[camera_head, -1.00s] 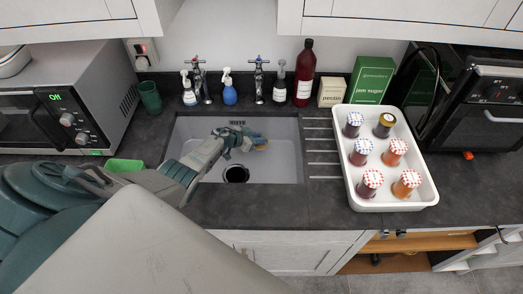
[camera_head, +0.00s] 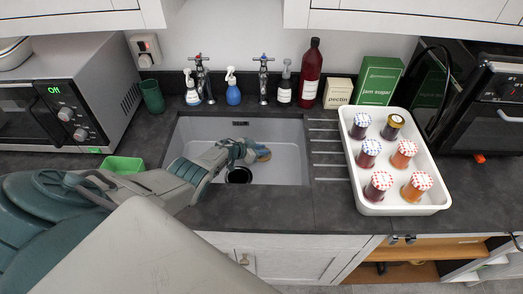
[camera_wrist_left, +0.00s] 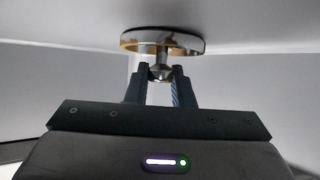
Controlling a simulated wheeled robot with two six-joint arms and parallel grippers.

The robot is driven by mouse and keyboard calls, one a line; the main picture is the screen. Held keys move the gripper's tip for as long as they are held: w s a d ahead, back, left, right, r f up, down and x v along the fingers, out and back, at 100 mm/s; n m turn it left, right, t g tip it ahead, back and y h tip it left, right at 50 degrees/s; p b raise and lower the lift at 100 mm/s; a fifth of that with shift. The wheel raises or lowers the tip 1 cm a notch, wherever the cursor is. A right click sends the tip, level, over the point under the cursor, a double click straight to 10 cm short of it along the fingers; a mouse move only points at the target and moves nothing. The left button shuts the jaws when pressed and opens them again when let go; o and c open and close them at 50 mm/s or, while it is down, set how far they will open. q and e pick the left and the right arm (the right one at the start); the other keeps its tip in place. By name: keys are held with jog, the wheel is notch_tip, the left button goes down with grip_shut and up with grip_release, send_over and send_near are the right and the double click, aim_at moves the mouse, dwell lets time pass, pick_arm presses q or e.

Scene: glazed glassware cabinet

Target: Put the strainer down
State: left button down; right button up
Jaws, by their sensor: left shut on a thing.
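The strainer (camera_wrist_left: 162,42) is a round metal disc with a gold-coloured rim and a short stem. My left gripper (camera_wrist_left: 160,76) is shut on that stem in the left wrist view. In the head view my left gripper (camera_head: 250,150) reaches into the grey sink, with a small brassy part of the strainer (camera_head: 263,155) showing at its tip. The dark round drain hole (camera_head: 239,175) is in the sink floor, just below the gripper in the picture and partly covered by it. My right gripper is not in view.
The sink (camera_head: 290,172) is otherwise empty. Two taps (camera_head: 263,80) and several bottles stand behind it. A white tray (camera_head: 397,203) of jars is on the right. A green container (camera_head: 124,165) and a microwave (camera_head: 70,105) are on the left.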

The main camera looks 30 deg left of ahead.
pick_arm(q)
jog(key=c, duration=1.3)
grip_release()
jog(key=shift+f, duration=0.1)
jog(key=shift+o, duration=0.2)
jog(key=shift+r+p, duration=0.3)
jog(key=shift+p, duration=0.05)
jog(key=p+v, duration=0.4)
jog(key=v, duration=0.1)
jog(key=shift+s+r, duration=0.1)
jog(key=shift+r, duration=0.05)
jog(key=v, duration=0.4)
jog(key=shift+s+a, duration=0.25)
jog(key=shift+s, duration=0.1)
jog(key=shift+v, duration=0.95)
